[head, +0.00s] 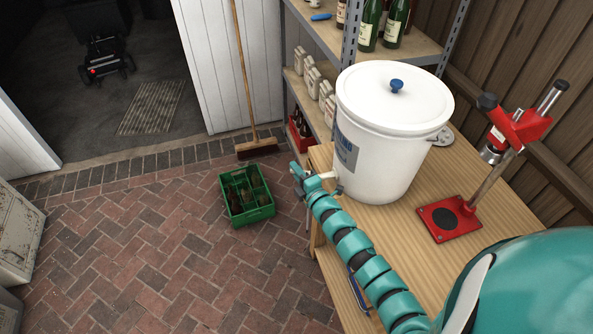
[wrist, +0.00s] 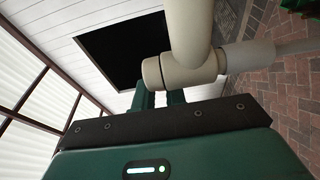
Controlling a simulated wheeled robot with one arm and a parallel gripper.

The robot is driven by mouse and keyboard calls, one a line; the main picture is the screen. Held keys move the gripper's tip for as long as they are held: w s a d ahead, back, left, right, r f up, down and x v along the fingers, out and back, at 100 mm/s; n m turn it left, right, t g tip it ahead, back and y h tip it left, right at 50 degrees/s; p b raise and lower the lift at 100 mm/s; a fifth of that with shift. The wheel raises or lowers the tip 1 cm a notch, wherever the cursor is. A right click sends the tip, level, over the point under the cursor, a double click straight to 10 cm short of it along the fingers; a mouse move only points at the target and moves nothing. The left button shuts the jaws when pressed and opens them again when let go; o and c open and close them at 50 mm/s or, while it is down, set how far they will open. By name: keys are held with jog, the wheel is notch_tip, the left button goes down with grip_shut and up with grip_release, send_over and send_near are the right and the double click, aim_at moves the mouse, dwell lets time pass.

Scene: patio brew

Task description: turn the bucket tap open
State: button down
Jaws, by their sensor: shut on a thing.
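The white bucket (head: 375,150) stands upright on the wooden bench, with its lid on. Its pale tap (head: 328,175) sticks out low on the left side, partly hidden by my arm. My gripper (head: 304,177) is at the tap, past the bench's left edge. In the wrist view the beige tap (wrist: 190,35) fills the upper middle, with a greyer pipe (wrist: 250,56) running right. My gripper's green fingers (wrist: 160,98) are shut on the tap at its near end. Their exact grip is partly hidden by the gripper body.
A red bottle capper (head: 450,218) stands right of the bucket on the bench (head: 490,190). A green crate (head: 246,212) with bottles sits on the brick floor at left. A broom (head: 256,147) leans behind it. Shelves (head: 415,45) with bottles stand behind the bench.

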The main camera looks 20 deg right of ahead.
jog(key=c, duration=1.4)
grip_release()
jog(key=shift+c, duration=0.2)
jog(key=shift+s, duration=0.1)
jog(key=v, duration=1.1)
jog(key=shift+s+b, duration=0.3)
jog(key=shift+s, duration=0.1)
jog(key=shift+d, duration=0.15)
